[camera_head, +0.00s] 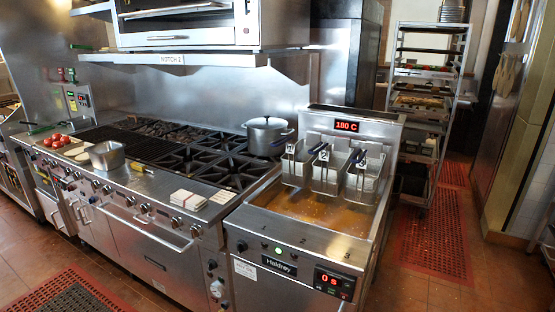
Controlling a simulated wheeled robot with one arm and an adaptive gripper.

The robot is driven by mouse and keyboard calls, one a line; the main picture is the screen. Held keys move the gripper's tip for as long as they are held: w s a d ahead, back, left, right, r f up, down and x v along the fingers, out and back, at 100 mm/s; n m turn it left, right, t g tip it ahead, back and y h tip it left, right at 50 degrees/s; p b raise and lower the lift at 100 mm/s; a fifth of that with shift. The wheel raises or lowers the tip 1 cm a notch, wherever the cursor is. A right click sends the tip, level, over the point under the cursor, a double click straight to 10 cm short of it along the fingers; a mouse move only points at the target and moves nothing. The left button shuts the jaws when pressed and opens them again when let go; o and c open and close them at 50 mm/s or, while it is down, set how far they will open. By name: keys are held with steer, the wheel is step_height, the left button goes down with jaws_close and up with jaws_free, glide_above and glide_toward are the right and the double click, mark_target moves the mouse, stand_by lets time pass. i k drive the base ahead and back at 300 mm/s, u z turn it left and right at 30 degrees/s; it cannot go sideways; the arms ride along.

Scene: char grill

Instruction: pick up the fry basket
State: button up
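Several wire fry baskets with upright dark handles hang side by side at the back of the fryer (277,253). Tags mark them: the left basket (295,172) sits behind a tag, the middle basket (327,178) has a tag 2, and the right basket (362,182) is at the right side. They are over amber oil (315,210) in the fryer's vat. The fryer's display reads 180 C and its front panel reads 0 s. My gripper is not in view.
A stove (150,190) with a lidded pot (268,136), a metal pan (108,156) and tomatoes (57,140) stands left of the fryer. A tray rack (428,95) stands behind right. Floor with red mats (435,245) is open at right.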

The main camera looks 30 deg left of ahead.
mark_target(363, 179)
steer(key=u, duration=1.1)
